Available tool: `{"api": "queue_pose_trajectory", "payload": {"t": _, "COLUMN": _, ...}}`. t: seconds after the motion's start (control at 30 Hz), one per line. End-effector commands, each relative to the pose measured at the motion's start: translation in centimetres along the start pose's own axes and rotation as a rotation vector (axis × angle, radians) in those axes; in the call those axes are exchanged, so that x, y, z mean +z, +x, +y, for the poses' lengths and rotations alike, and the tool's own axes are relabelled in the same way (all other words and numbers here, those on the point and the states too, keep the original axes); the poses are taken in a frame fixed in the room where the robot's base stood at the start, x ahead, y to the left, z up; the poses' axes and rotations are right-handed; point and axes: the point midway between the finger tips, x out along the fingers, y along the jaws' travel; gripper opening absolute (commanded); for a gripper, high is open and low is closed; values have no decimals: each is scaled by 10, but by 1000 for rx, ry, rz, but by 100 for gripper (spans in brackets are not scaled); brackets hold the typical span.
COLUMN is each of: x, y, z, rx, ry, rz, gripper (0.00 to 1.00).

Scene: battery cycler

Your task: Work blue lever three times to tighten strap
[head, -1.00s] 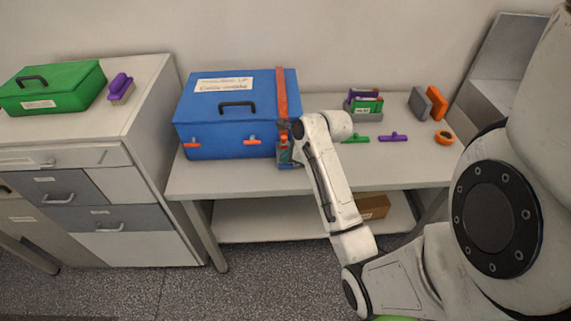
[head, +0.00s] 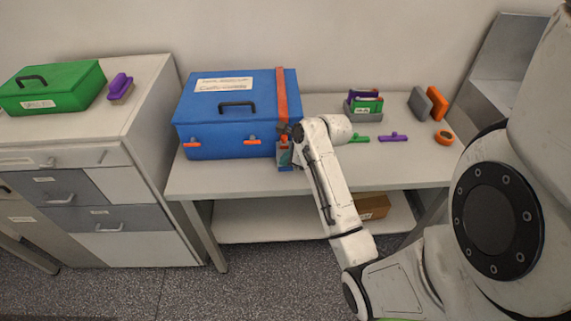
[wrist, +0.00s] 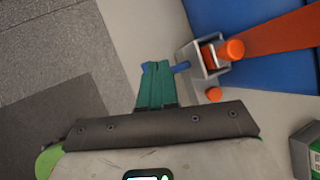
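The strap ratchet (wrist: 205,62), a grey bracket with an orange spool, sits by the blue case on the orange strap (head: 282,95); the strap also shows in the wrist view (wrist: 275,35). The blue lever (wrist: 182,67) reaches from the ratchet toward my fingertips, and blue also shows at their far left side. My gripper (wrist: 158,68) has its teal fingers together, with no visible gap, at the lever. The fingertips cover the lever's middle, so firm contact is hard to judge. In the head view my gripper (head: 285,160) is at the case's front right corner, partly hidden by my wrist.
The blue case (head: 225,125) stands on the white table (head: 235,178). Right of my arm are a green handled tool (head: 358,139), a purple one (head: 393,137) and an orange tape roll (head: 444,138). A drawer cabinet (head: 100,158) stands left.

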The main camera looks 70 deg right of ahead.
Motion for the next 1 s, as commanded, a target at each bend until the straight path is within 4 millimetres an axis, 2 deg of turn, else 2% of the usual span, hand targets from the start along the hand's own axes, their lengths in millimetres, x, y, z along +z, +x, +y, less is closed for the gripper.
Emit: {"api": "queue_pose_trajectory", "payload": {"t": 1.0, "x": -6, "y": 8, "z": 7, "rx": 3, "ry": 0, "rz": 1, "gripper": 0}}
